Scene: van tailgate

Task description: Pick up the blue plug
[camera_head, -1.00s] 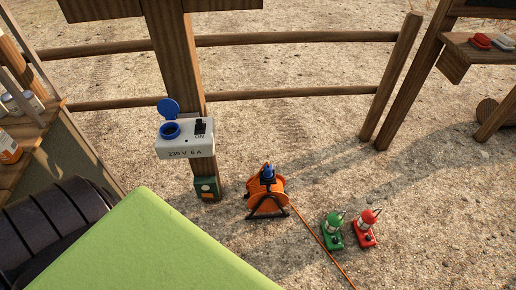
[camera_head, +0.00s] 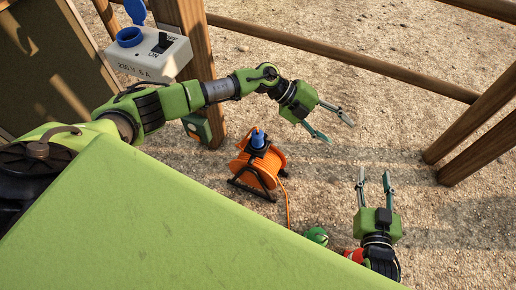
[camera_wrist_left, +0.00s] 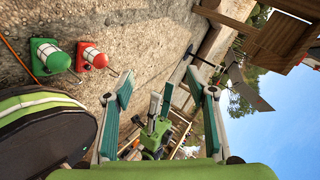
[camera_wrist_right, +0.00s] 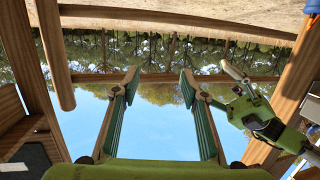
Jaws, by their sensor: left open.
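The blue plug (camera_head: 258,138) stands upright on top of the orange cable reel (camera_head: 262,170) in the head view, with the cord running down from the reel. My left gripper (camera_head: 334,125) is open and empty, above and to the right of the plug in the picture, apart from it. Its open fingers also show in the left wrist view (camera_wrist_left: 160,100). My right gripper (camera_head: 373,172) is open and empty at the right, well apart from the reel. Its spread fingers also show in the right wrist view (camera_wrist_right: 160,85). Neither wrist view shows the plug.
The socket box (camera_head: 150,52) with an open blue lid hangs on the post. A green lamp (camera_wrist_left: 48,56) and a red lamp (camera_wrist_left: 92,57) stand on the ground near the reel. Wooden rails and posts (camera_head: 480,125) border the right side.

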